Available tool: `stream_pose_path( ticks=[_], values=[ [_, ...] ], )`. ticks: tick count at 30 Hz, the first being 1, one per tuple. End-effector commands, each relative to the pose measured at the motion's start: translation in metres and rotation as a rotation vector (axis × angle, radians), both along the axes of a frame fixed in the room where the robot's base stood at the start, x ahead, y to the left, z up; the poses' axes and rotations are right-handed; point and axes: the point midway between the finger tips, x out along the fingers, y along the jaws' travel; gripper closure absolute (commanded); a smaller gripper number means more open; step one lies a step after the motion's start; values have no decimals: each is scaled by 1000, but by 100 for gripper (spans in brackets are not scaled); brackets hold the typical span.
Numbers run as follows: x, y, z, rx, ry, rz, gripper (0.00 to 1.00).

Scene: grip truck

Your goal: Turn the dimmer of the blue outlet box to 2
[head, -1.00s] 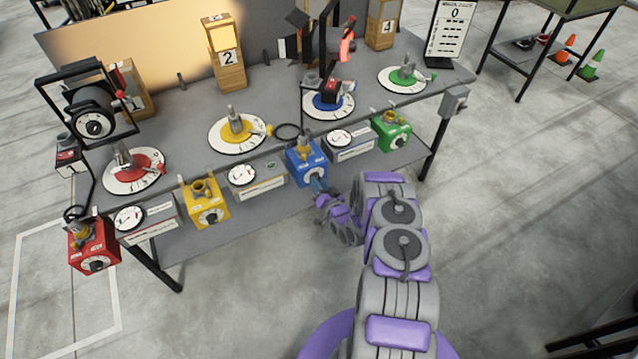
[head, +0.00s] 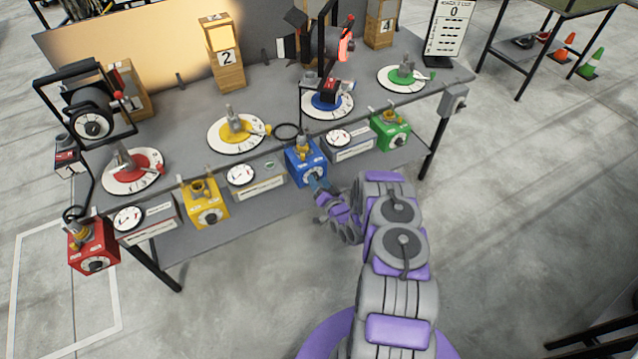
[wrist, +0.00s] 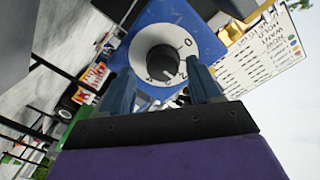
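The blue outlet box (head: 306,165) is on the front edge of the workbench, with its dimmer facing me. In the wrist view the blue box (wrist: 205,25) shows a round black dimmer knob (wrist: 157,60) on a white dial. A 0 is readable at the dial's upper right; the other marks are tilted and unclear. A small white mark shows on the knob's lower right. My gripper (wrist: 160,78) is open, one blue finger on each side of the knob, with gaps showing. Contact with the knob cannot be told.
The workbench (head: 285,205) also carries a red box (head: 93,248), a yellow box (head: 205,208) and a green box (head: 391,132) along its front. A white meter unit (head: 350,143) stands just right of the blue box. The floor in front is clear.

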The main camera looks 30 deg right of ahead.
Motion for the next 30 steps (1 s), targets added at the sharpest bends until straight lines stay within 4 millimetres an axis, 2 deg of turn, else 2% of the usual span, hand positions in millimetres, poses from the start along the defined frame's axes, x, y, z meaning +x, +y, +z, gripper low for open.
stream_pose_path(
  ticks=[7, 11, 16, 27, 30],
  values=[
    [-1, 2, -1, 0, 2, 2, 37],
    [-10, 1, -1, 0, 6, 2, 37],
    [-39, 0, 0, 3, 5, -1, 37],
    [-122, -1, 2, 7, 7, -5, 37],
    [-138, -1, 2, 6, 5, -3, 37]
  ],
)
